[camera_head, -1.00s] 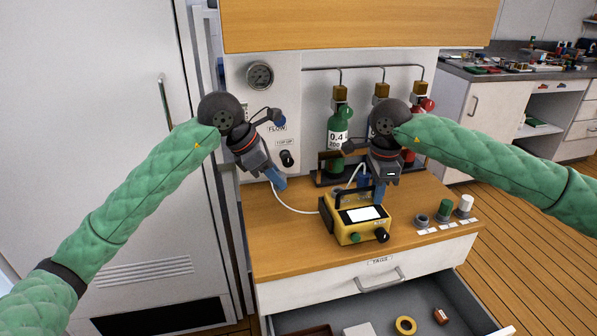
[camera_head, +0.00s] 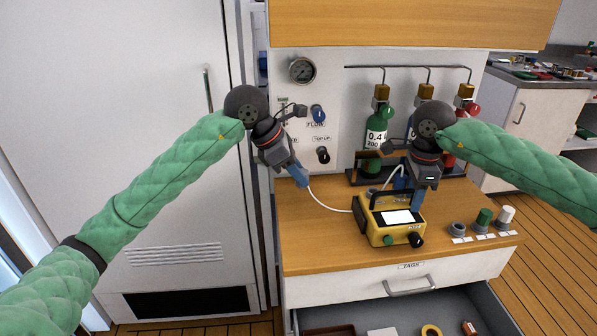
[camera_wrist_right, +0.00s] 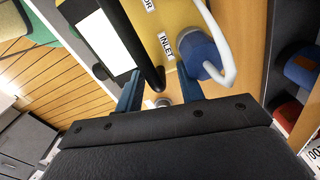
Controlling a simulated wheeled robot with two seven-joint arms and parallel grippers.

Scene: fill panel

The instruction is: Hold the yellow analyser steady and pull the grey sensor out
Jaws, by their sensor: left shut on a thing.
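The yellow analyser (camera_head: 376,232) stands on the wooden counter, with a white screen and a black carry handle. It also shows in the right wrist view (camera_wrist_right: 180,22). My right gripper (camera_head: 408,194) is over it, its blue fingers apart on either side of the handle (camera_wrist_right: 146,50), with gaps visible. My left gripper (camera_head: 300,180) is shut on the end of a white hose (camera_head: 330,207), above the counter's left side. The hose runs to the analyser; a blue fitting (camera_wrist_right: 203,55) by the INLET label carries white tubing. I cannot make out the grey sensor; a wrist-view label is cut off.
A grey ring-shaped holder (camera_head: 458,229) and green and white capped pieces stand right of the analyser. Gas bottles (camera_head: 376,135) stand behind it in a rack. The drawer (camera_head: 490,312) below is open, with a yellow ring (camera_head: 431,330) inside. The counter's front left is clear.

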